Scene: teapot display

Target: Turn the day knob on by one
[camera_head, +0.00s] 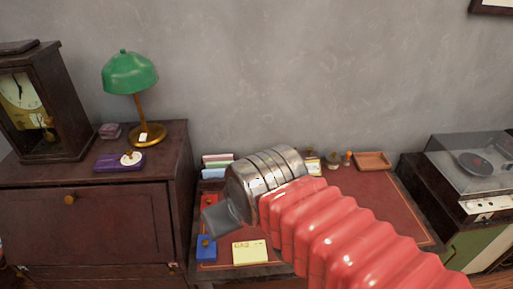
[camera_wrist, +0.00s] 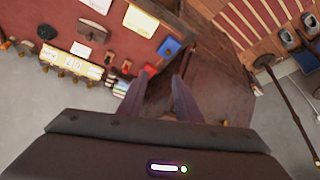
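A cream block with dark lettering in small windows (camera_wrist: 75,64) stands at the far edge of the red desk top in the wrist view, with several brown knobs along it. It looks like a calendar; the lettering is too small to read, so I cannot tell which knob is the day knob. In the head view only a small cream part (camera_head: 313,166) shows behind my arm. My gripper (camera_wrist: 161,77) is open and empty, its two dark fingers apart, to the right of the block and not touching it. In the head view my gripper (camera_head: 218,217) is over the desk's left side.
The red desk top (camera_head: 385,215) holds a blue box (camera_head: 206,249), a yellow note (camera_head: 250,252) and a wooden tray (camera_head: 372,161). A dark cabinet with a green lamp (camera_head: 130,74) stands left; a record player (camera_head: 478,163) stands right. The desk's right middle is clear.

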